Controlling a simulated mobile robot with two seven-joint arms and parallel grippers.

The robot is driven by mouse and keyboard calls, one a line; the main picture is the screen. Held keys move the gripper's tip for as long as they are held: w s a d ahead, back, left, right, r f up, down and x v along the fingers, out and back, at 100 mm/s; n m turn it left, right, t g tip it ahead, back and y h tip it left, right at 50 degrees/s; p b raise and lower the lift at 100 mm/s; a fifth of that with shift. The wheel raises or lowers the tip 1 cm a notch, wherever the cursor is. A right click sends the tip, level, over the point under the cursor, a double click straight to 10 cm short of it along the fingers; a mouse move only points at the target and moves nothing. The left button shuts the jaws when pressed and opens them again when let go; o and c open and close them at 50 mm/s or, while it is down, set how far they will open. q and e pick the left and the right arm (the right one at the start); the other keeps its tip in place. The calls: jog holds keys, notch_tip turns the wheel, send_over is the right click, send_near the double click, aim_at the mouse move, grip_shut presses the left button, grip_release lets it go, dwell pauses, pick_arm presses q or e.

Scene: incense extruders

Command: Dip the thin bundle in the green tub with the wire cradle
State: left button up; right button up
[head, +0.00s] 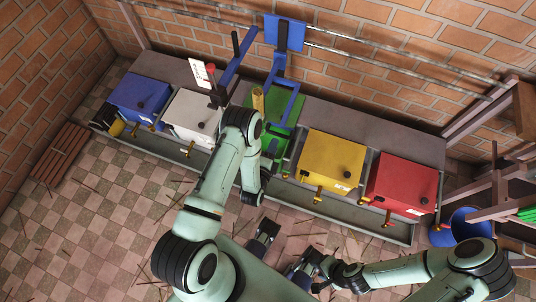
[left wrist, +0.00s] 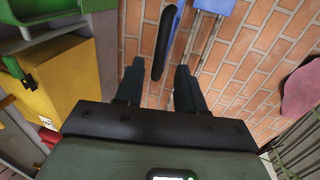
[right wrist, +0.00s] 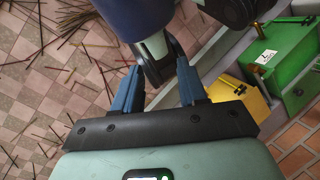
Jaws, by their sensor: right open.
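The green tub (head: 291,108) stands in the row, partly hidden by my left arm; it also shows in the right wrist view (right wrist: 287,60). A tan upright piece (head: 257,99) stands near it; I cannot tell whether it is the thin bundle. Blue framework (head: 287,75) rises over the green tub; I cannot make out a wire cradle. My left gripper (left wrist: 158,82) is open and empty, its fingers pointing towards a black-gripped blue lever (left wrist: 166,40). In the head view my arm hides it. My right gripper (head: 303,266) is open and low, apart from the tubs.
Blue (head: 139,95), white (head: 192,112), yellow (head: 331,157) and red (head: 400,185) tubs share the bench. A brick wall is behind. Sticks lie scattered on the checkered floor. A wooden rack (head: 500,180) and blue bucket (head: 460,226) stand at right.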

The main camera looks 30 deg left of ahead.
pick_arm(q)
jog(key=b+v, duration=0.2)
jog(key=v, duration=0.4)
jog(key=shift+b, duration=0.4)
jog(key=shift+s+d, duration=0.1)
jog(key=s+d+f+n+g+h+p, duration=0.35)
jog(key=s+n+g+p, duration=0.4)
jog(key=n, duration=0.25)
jog(key=s+d+r+n+g+h+p, duration=0.3)
jog(key=s+d+r+n+g+p, duration=0.1)
jog(key=s+d+n+g, duration=0.3)
jog(key=s+r+n+g, duration=0.1)
jog(key=s+n+g, duration=0.1)
jog(key=s, duration=0.1)
jog(key=shift+s+r+h, duration=0.3)
jog(key=shift+r+h, duration=0.05)
